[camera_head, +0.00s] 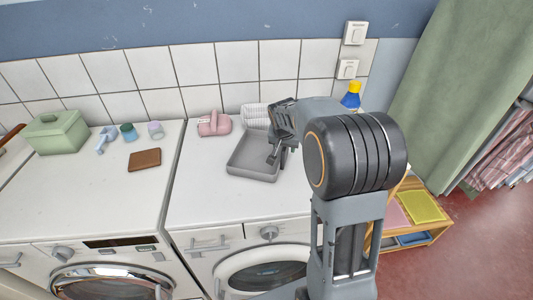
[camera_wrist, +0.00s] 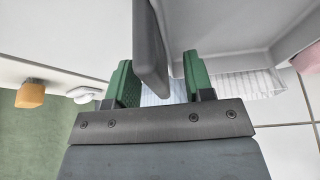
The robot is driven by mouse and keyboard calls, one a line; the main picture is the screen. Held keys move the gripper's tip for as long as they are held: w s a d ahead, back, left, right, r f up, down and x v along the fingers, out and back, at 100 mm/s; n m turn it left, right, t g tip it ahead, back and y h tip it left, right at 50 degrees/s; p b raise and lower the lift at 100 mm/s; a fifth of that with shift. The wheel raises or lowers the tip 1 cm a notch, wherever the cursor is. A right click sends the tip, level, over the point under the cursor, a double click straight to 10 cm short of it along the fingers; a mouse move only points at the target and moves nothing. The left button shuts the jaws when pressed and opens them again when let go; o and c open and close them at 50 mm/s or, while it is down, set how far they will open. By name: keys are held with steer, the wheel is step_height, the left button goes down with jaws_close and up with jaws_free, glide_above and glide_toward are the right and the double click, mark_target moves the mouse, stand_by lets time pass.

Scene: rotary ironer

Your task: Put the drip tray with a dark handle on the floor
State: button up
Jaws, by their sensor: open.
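The drip tray (camera_head: 240,170) is a shallow grey tray lying on top of the right washing machine. Its grey rim and wall also show in the wrist view (camera_wrist: 255,59). Its dark handle (camera_wrist: 150,45) reaches between the two green fingers of my gripper (camera_wrist: 160,82), closer to the left finger. My gripper (camera_head: 277,152) is at the right side of the tray, with its fingers apart on either side of the handle. In the head view my gripper mostly hides the handle. The red floor (camera_head: 475,245) shows at the lower right.
A pink object (camera_head: 214,124) and a white ribbed basket (camera_head: 254,116) stand behind the tray. A blue bottle with a yellow cap (camera_head: 351,96) is behind my arm. A low wooden shelf (camera_head: 435,232) stands right of the machine. Open floor lies beyond it.

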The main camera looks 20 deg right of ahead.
steer(key=shift+w+d+f, duration=0.1)
steer(key=shift+w+f, duration=0.05)
steer(key=shift+f, duration=0.25)
steer(key=shift+f+b, duration=0.25)
steer(key=shift+b, duration=0.1)
stand_by(0.4)
steer(key=shift+c, duration=0.3)
jaws_close()
